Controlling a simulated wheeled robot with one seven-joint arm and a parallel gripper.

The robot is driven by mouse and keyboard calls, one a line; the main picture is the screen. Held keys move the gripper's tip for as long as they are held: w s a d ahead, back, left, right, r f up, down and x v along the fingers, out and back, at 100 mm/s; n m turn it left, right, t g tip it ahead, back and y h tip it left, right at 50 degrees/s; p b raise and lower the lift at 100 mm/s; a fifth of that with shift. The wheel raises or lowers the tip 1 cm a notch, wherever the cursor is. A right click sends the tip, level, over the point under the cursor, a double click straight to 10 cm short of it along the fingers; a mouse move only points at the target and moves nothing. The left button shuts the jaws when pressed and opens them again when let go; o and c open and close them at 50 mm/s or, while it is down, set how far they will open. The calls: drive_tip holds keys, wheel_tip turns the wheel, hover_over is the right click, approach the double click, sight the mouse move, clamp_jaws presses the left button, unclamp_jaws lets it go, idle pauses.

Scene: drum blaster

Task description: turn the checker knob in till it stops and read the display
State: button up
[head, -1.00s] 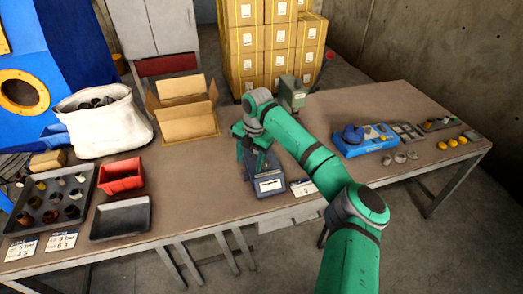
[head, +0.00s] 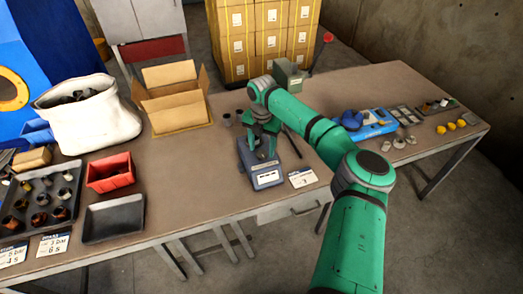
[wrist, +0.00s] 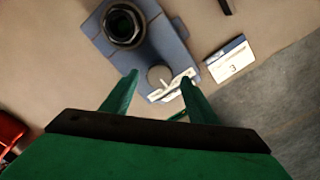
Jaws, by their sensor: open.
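The checker (head: 265,176) is a blue-grey box near the table's front edge. In the wrist view the checker (wrist: 172,50) has a dark round socket (wrist: 125,24) and a round grey knob (wrist: 159,76). Its white display (wrist: 177,86) lies beside the knob, tilted and partly covered by a fingertip; I cannot read it. My gripper (wrist: 160,77) is open, pointing down over the checker. Its green fingers appear on either side of the knob in the wrist view, with visible gaps. In the head view my gripper (head: 262,152) hides the knob and much of the checker's top.
A white card (head: 302,178) lies right of the checker, and a dark rod (head: 293,143) behind it. A small dark cup (head: 227,120) stands behind left. A black tray (head: 113,219) and red bin (head: 110,172) are to the left. A grey-green box (head: 289,75) stands behind.

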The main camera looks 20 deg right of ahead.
drive_tip(key=shift+f, duration=1)
drive_tip(key=c, duration=1)
drive_tip(key=shift+c, duration=0.2)
